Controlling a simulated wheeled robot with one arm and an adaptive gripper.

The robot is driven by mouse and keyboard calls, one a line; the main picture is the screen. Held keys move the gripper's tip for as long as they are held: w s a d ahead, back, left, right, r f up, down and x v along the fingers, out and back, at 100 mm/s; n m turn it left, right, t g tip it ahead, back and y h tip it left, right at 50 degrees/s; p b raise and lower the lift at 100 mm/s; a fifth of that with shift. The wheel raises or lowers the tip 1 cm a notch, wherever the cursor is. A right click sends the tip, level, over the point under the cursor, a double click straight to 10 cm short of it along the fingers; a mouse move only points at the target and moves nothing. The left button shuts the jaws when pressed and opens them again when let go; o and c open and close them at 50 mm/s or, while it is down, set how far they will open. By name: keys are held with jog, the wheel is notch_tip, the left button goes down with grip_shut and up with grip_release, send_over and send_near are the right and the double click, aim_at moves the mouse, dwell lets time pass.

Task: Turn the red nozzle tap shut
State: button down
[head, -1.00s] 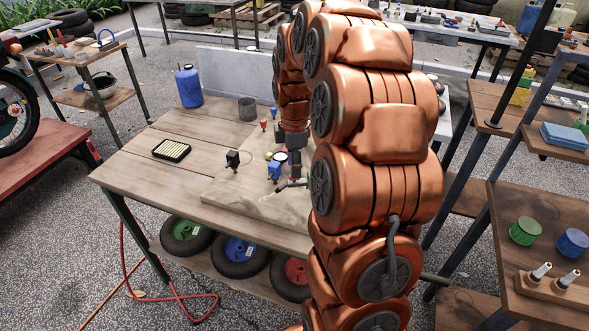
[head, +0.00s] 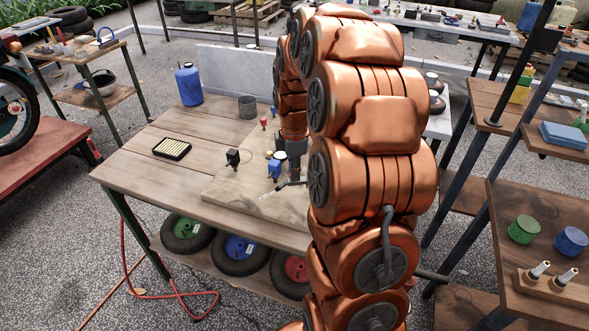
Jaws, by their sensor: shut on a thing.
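My gripper (head: 295,175) is small and dark in the head view, pointing down over the wooden board on the workbench. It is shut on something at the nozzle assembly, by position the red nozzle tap. The tap itself is hidden behind the fingers, so its angle cannot be told. A thin dark nozzle (head: 285,187) with a pale tip sticks out to the left, just below the fingers. A blue fitting (head: 274,170) stands just left of the gripper.
My large copper arm covers the bench's right side. The bench's front left is clear.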

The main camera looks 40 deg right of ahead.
jog(key=shift+m+b, duration=0.3)
jog(key=m+b, duration=0.2)
jog(key=shift+f+m, duration=0.15)
jog(key=shift+m, duration=0.15)
jog(key=m+b, duration=0.3)
jog(key=m, duration=0.2)
jog(key=shift+m, duration=0.3)
jog(key=m+b, duration=0.1)
jog(key=m, duration=0.3)
jog(key=shift+m+b, duration=0.7)
jog(key=shift+m, duration=1.8)
jog(key=c, duration=1.1)
grip_release()
